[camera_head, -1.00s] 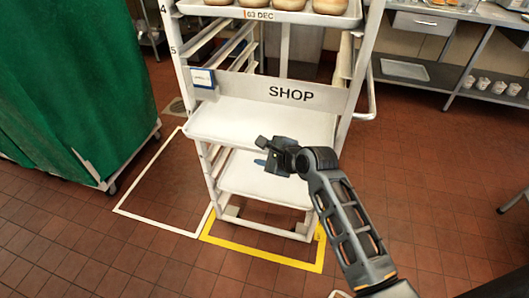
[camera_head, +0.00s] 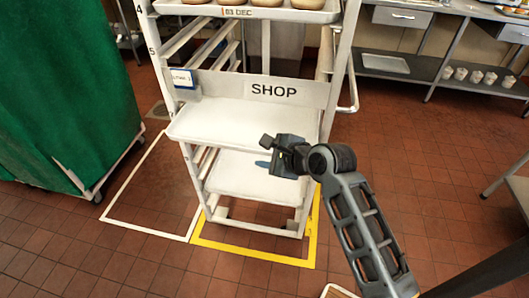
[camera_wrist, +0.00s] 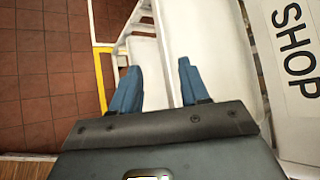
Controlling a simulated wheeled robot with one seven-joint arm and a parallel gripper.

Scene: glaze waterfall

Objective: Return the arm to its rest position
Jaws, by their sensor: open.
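My gripper (camera_head: 264,154) is at the end of my arm, in front of the white rack's lower shelves in the head view. In the wrist view my gripper (camera_wrist: 156,80) shows two blue fingers apart, with nothing between them but the view of the rack behind. The white rack (camera_head: 185,165) stands upright with a SHOP sign (camera_head: 274,91) across it. The sign also shows at the right of the wrist view (camera_wrist: 296,45). I cannot tell how far my fingers are from the shelves.
A tray of round buns (camera_head: 250,12) is at the rack's top. A green-covered cart (camera_head: 70,90) stands left. Yellow (camera_head: 250,254) and white (camera_head: 148,233) floor outlines lie by the rack. A metal table (camera_head: 430,70) with cups is behind right. Red tile floor is open at right.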

